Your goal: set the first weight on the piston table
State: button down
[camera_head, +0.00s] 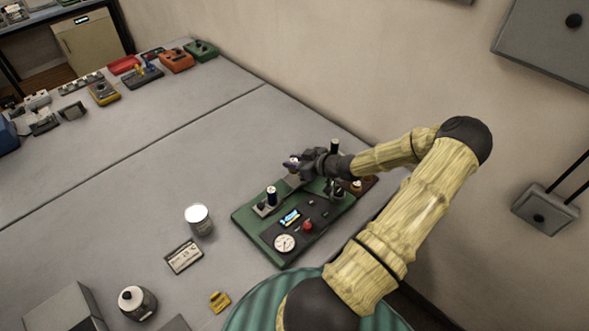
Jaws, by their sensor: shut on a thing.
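A green apparatus board (243,224) lies on the grey table. It carries a dark panel with a round white gauge (284,243), a small lit display (290,217) and a red knob (308,226). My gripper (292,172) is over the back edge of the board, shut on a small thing. That thing is mostly hidden by the jaws and too small to make out. I cannot tell which part is the piston table.
Several devices line the table's far end. The wall is close behind the board. The middle of the table is clear.

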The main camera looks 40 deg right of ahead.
jog(key=shift+f+p, duration=0.6)
jog(key=shift+f, duration=1.45)
jog(key=shift+f, duration=0.2)
jog(key=c, duration=1.2)
grip_release()
jog(key=shift+r, duration=0.1)
